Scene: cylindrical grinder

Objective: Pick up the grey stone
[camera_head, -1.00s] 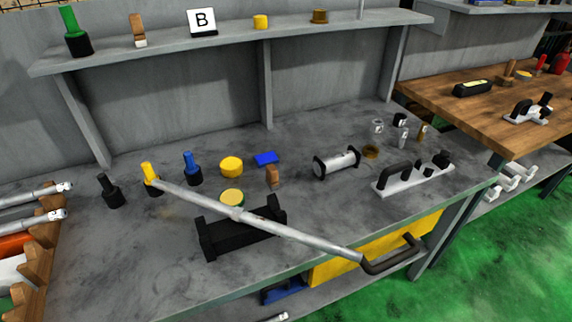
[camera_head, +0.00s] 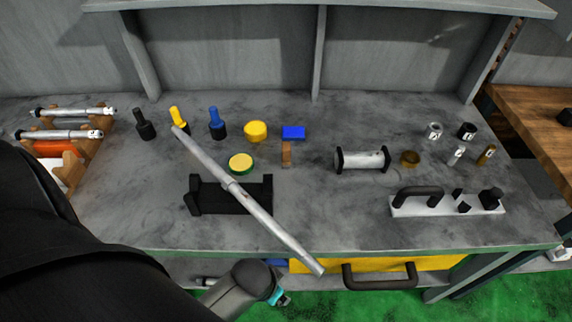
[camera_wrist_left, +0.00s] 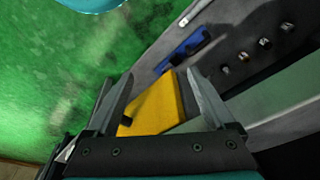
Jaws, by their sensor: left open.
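I cannot pick out a grey stone for certain in any view. On the grey bench (camera_head: 330,220) stand a small brown block (camera_head: 286,153), a blue block (camera_head: 293,132) and a grey-silver cylinder with black ends (camera_head: 362,160). My left arm comes in from the left in the head view, and its teal end shows low in front of the bench. My left gripper (camera_wrist_left: 163,95) is open in the left wrist view, with nothing held between its fingers. Beyond them are the yellow drawer (camera_wrist_left: 158,103) and green floor. My right gripper is out of view.
A long silver bar (camera_head: 255,210) lies diagonally over a black stand (camera_head: 205,195) and past the bench's front edge. A black drawer handle (camera_head: 380,275) sticks out below. A white holder (camera_head: 445,205) stands at right. The bench's front middle is fairly clear.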

